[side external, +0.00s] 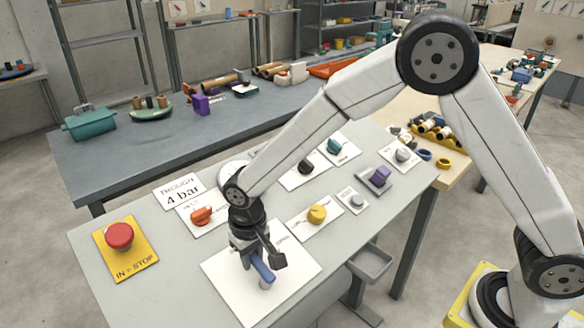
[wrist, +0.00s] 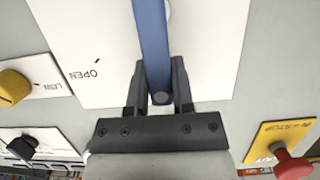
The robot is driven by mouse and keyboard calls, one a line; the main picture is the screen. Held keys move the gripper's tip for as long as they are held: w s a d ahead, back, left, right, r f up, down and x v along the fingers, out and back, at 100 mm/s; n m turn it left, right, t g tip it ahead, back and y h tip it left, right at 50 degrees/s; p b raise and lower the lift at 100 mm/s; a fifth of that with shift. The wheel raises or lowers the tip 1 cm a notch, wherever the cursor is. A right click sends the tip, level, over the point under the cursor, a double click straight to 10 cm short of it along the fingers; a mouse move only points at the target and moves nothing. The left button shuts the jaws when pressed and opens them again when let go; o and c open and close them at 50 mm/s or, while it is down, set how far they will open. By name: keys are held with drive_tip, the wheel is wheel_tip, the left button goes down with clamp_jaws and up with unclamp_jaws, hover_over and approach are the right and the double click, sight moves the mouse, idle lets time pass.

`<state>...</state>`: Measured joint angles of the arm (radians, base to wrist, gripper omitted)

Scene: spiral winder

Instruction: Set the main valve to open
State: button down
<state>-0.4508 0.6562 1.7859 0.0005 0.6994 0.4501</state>
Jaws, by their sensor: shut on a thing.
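The main valve is a blue lever (side external: 263,272) on a white plate (side external: 225,266) at the front of the grey panel table. My gripper (side external: 258,254) is over the plate with its fingers around the lever. In the wrist view the blue lever (wrist: 151,40) runs from the top edge down between the two fingers of my gripper (wrist: 158,75), which is shut on its end. The OPEN label (wrist: 83,74) and its tick mark are on the plate left of the lever, apart from it. The lever's pivot is mostly out of view.
A red stop button (side external: 119,235) on a yellow plate stands at the panel's left.

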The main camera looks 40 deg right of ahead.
drive_tip(key=shift+d+r+m, duration=0.1)
drive_tip(key=shift+m, duration=0.2)
idle(0.4)
drive_tip(key=shift+d+m+y, duration=0.4)
drive_tip(key=shift+d+m, duration=0.15)
drive_tip(key=shift+m, duration=0.45)
drive_tip(key=m, duration=0.1)
drive_tip(key=d+m+y, duration=0.1)
drive_tip(key=m, duration=0.1)
drive_tip(key=shift+s+d, duration=0.2)
drive_tip(key=shift+s, duration=0.1)
drive_tip(key=m, duration=0.2)
drive_tip(key=s+d+m+t+y, duration=0.1)
drive_tip(key=shift+d+f+m, duration=0.1)
drive_tip(key=shift+f+m, duration=0.15)
drive_tip(key=shift+m, duration=0.05)
drive_tip(key=shift+s+d+f+m+t, duration=0.1)
drive_tip(key=shift+s+d+m+t, duration=0.1)
drive_tip(key=shift+m, duration=0.4)
drive_tip(key=shift+s+d+f+m+t, duration=0.1)
drive_tip(key=shift+s+m+t, duration=0.1)
drive_tip(key=shift+m, duration=0.4)
drive_tip(key=shift+c, duration=2.4)
unclamp_jaws()
drive_tip(key=shift+r, duration=0.1)
